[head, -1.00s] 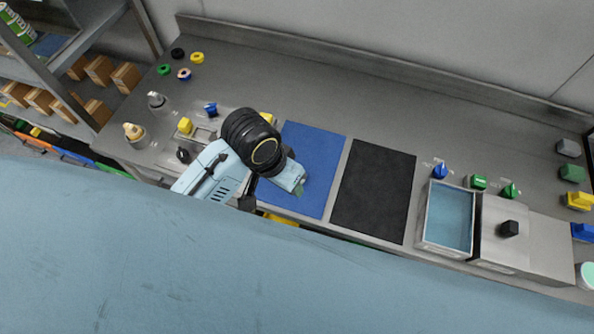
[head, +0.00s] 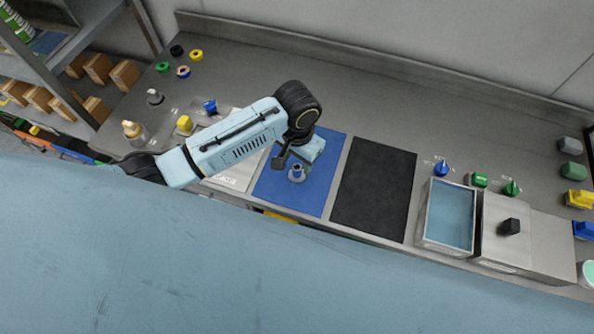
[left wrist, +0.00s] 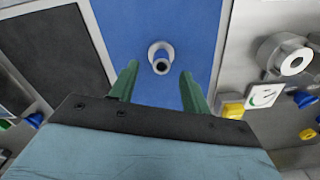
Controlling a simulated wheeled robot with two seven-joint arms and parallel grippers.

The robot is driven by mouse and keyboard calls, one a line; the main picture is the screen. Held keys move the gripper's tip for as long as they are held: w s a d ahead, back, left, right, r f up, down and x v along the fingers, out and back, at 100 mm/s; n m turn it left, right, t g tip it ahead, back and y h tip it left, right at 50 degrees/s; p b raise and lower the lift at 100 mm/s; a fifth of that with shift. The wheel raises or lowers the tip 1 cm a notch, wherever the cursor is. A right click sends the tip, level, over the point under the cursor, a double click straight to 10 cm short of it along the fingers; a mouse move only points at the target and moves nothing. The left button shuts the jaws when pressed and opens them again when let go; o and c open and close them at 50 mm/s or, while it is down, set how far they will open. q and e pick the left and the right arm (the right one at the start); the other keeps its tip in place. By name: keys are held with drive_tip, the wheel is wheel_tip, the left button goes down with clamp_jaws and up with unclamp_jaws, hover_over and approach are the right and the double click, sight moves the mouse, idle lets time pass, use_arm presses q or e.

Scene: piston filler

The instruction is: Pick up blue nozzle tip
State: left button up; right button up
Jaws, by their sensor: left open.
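A small flanged nozzle tip (head: 297,173) stands on the blue mat. In the left wrist view the nozzle tip (left wrist: 161,58) shows as a pale ring around a dark opening. My left gripper (head: 292,163) is over the blue mat, close by the nozzle tip. In the left wrist view its green fingers (left wrist: 158,80) are open and empty, with the nozzle tip just beyond the gap between them. My right gripper is not in view.
The blue mat (head: 272,188) lies beside a black mat (head: 374,192). A metal bin (head: 450,213) and a steel box with a black knob (head: 508,228) stand to the right. A yellow knob (head: 184,124) and a blue knob (head: 210,107) are at the left.

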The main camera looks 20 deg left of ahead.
sight(297, 167)
use_arm(q)
drive_tip(key=f, duration=0.5)
drive_tip(key=shift+w+a+f, duration=0.1)
drive_tip(key=shift+w+f, duration=0.15)
drive_tip(key=shift+f, duration=0.1)
clamp_jaws()
